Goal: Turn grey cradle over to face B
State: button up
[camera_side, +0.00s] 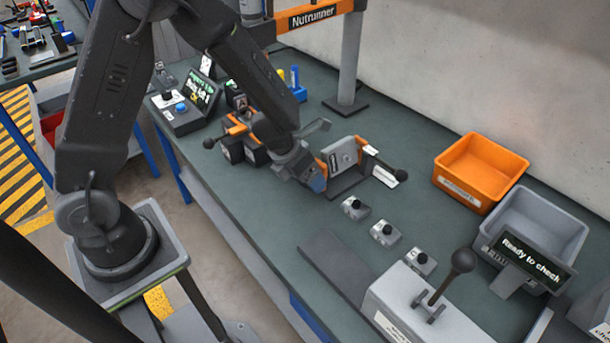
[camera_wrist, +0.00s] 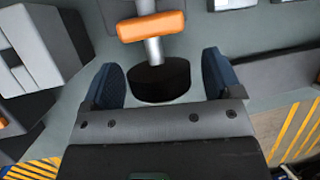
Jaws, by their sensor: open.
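The grey cradle (camera_side: 343,153) stands on the bench in the side view, a grey plate with orange parts, a black ball-ended handle and a white tag at its right. I cannot read a face letter on it. My gripper (camera_side: 316,178) is low at the cradle's left side. In the wrist view my gripper (camera_wrist: 163,82) is open, its two blue fingers on either side of a black round knob (camera_wrist: 160,84). The knob is on a silver shaft with an orange collar (camera_wrist: 151,26). Gaps show between knob and fingers. My gripper hides part of the cradle's near side in the side view.
Another orange and dark fixture (camera_side: 236,129) stands left of my wrist, close to my arm. Several small grey blocks with black knobs (camera_side: 384,232) lie in front of the cradle. An orange bin (camera_side: 456,191), a grey bin (camera_side: 513,216) and a lever box (camera_side: 408,303) stand right.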

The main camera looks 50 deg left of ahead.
jog(key=shift+c, duration=0.2)
jog(key=c, duration=0.9)
jog(key=shift+s+a+f+h, duration=0.1)
jog(key=shift+s+f+h, duration=0.1)
jog(key=shift+h, duration=0.2)
jog(key=shift+w+n+h, duration=0.1)
jog(key=shift+n+h, duration=0.4)
jog(key=shift+h, duration=1.3)
jog(key=o, duration=0.9)
jog(key=shift+r, duration=0.1)
jog(key=shift+o, duration=0.2)
jog(key=shift+w, duration=0.1)
jog(key=shift+r, duration=0.1)
